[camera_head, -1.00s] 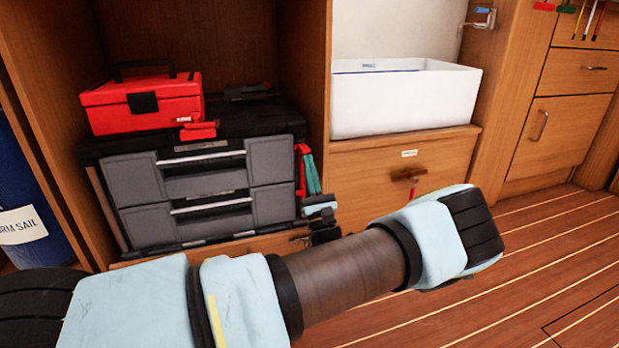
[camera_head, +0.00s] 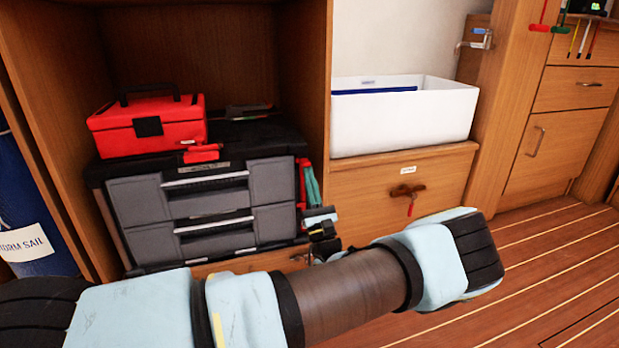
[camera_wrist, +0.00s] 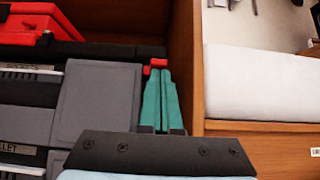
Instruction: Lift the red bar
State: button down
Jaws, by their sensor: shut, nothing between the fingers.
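A narrow red bar (camera_head: 301,180) stands at the right edge of the grey and black drawer toolbox, close to the cabinet's upright panel. Only part of it shows. In the wrist view, a small red piece (camera_wrist: 158,62) shows just beyond the fingertips; the rest is hidden behind the fingers and beside the toolbox. My gripper (camera_head: 309,166) points toward this spot, its two teal fingers together and empty. In the wrist view, the closed fingers (camera_wrist: 159,72) lie right in front of the red piece. I cannot tell whether they touch it.
The drawer toolbox (camera_head: 198,208) carries a red toolbox (camera_head: 148,127) and a small red piece (camera_head: 201,154). A wooden panel (camera_head: 325,110) stands close right of my gripper. A white bin (camera_head: 400,120) sits above a latched drawer. The floor at right is clear.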

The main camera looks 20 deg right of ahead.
jog(key=shift+r, duration=0.2)
jog(key=w+d+f+p+v, duration=0.1)
jog(key=w+f+v, duration=0.1)
jog(key=v, duration=1.1)
jog(key=shift+a+f, duration=0.15)
jog(key=shift+a, duration=0.25)
